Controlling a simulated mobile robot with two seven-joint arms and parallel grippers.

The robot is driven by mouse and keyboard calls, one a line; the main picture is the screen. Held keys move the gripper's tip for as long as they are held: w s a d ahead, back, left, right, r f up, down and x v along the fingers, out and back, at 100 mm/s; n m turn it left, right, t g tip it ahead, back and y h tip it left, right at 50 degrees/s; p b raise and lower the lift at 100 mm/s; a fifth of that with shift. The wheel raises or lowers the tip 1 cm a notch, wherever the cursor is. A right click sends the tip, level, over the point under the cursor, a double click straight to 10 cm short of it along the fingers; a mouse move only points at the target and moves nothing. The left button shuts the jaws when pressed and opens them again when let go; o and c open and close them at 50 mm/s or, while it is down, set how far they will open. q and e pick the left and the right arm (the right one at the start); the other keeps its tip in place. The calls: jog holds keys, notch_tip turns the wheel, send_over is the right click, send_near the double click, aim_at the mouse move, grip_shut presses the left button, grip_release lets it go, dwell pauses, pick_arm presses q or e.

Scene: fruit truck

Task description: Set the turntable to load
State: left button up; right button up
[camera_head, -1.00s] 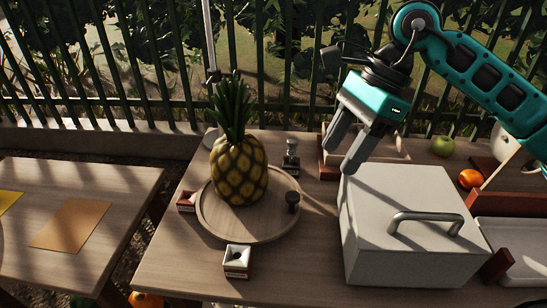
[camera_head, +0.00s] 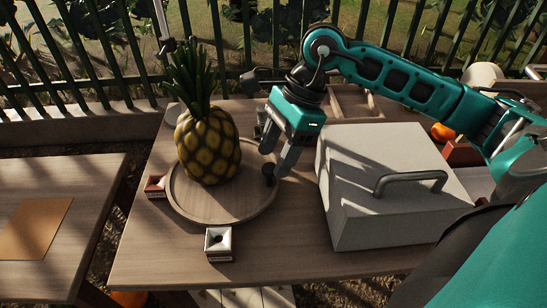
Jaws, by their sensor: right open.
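The turntable (camera_head: 226,204) is a round wooden tray with a raised rim on the wooden table. A pineapple (camera_head: 207,146) stands upright on its left part. A dark knob (camera_head: 269,173) sits at the turntable's right edge. My right gripper (camera_head: 277,159) is open, fingers pointing down, right at the knob; I cannot tell whether they touch it. A red-sided square block (camera_head: 155,186) stands left of the turntable and a white square block (camera_head: 219,243) in front of it. A third block behind the turntable is mostly hidden by my gripper. My left gripper is out of view.
A large pale box (camera_head: 375,215) with a metal handle (camera_head: 411,181) stands close to the right of the turntable. A wooden tray (camera_head: 350,101) lies behind. An orange (camera_head: 441,132) is at the right. A second table (camera_head: 85,190) stands left, across a gap.

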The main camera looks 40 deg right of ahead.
jog(key=shift+x, duration=0.85)
jog(key=shift+c, duration=0.3)
grip_shut()
